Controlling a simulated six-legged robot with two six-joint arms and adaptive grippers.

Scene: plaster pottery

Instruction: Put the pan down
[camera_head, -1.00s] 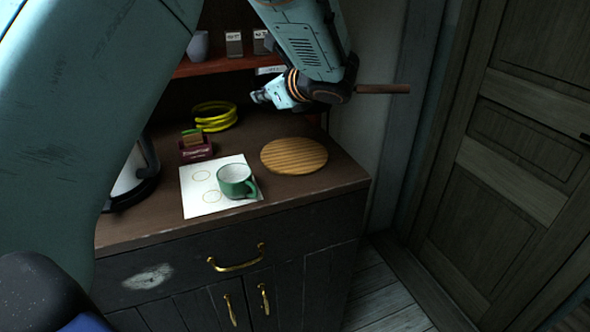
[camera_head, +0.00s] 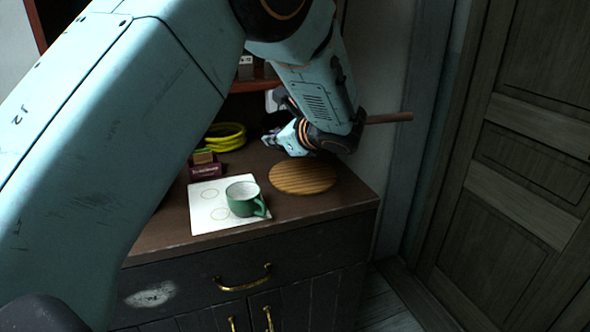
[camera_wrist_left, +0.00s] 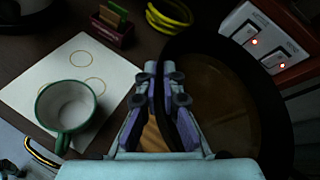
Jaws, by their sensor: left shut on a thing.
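My left gripper (camera_head: 268,140) is shut on the rim of a dark pan; it also shows in the left wrist view (camera_wrist_left: 165,75). The pan (camera_wrist_left: 275,110) fills the right side of that view, with a brownish inside. In the head view my arm hides most of the pan, and its wooden handle (camera_head: 390,117) sticks out to the right. The gripper is above and behind a round wooden board (camera_head: 303,178) on the cabinet top. I cannot tell whether the pan touches anything below. My right gripper is not in view.
A green mug (camera_head: 243,200) stands on a white sheet (camera_head: 205,207) left of the board. Yellow rings (camera_head: 225,137) and a small dark red box (camera_head: 206,170) lie behind. A white panel with red-lit switches (camera_wrist_left: 265,40) is beside the pan. The cabinet top's right edge is close to the board.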

